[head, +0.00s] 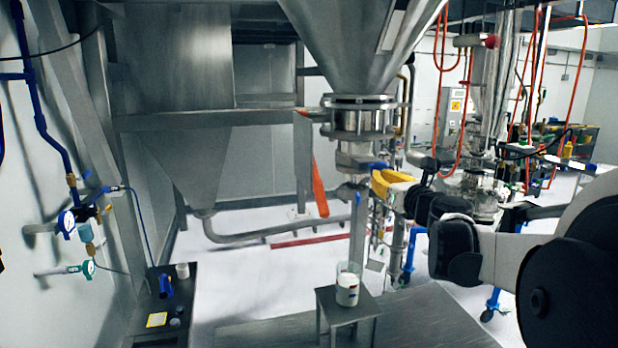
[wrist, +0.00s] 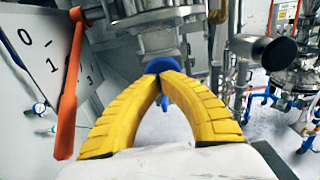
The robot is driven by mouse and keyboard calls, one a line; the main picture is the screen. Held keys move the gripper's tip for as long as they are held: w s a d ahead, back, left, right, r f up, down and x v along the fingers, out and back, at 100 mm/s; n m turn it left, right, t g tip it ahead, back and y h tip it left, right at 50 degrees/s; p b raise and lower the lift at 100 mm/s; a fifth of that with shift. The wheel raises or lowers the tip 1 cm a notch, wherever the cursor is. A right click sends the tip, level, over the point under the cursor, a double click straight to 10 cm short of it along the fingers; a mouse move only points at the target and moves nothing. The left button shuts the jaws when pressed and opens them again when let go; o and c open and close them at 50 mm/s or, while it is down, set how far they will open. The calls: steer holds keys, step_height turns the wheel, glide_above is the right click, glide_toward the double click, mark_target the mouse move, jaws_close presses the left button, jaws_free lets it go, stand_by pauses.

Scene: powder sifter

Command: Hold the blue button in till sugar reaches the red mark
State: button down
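The blue button (wrist: 163,65) sits under the metal outlet of the hopper in the wrist view; blue also shows at my fingertips in the head view (head: 378,165). My gripper (wrist: 161,77) has yellow ribbed fingers that come together at the tips, right against the blue part. The tips hide some of it, so how far it is pressed in does not show. A clear beaker (head: 347,268) with white sugar (head: 347,280) in its lower part stands below the outlet. A small reddish patch is on its side; its exact level against the sugar is too small to tell.
The beaker stands on a small metal stool (head: 348,310) on a metal platform (head: 420,325). An orange lever (wrist: 70,85) beside a 0-1-2-3 scale hangs left of my fingers. A dark side table (head: 165,305) is at lower left. Pipes and hoses stand to the right.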

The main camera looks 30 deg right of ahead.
steer(key=shift+w+d+f, duration=0.1)
steer(key=shift+w, duration=0.6)
steer(key=shift+w+d, duration=0.1)
steer(key=shift+w, duration=0.05)
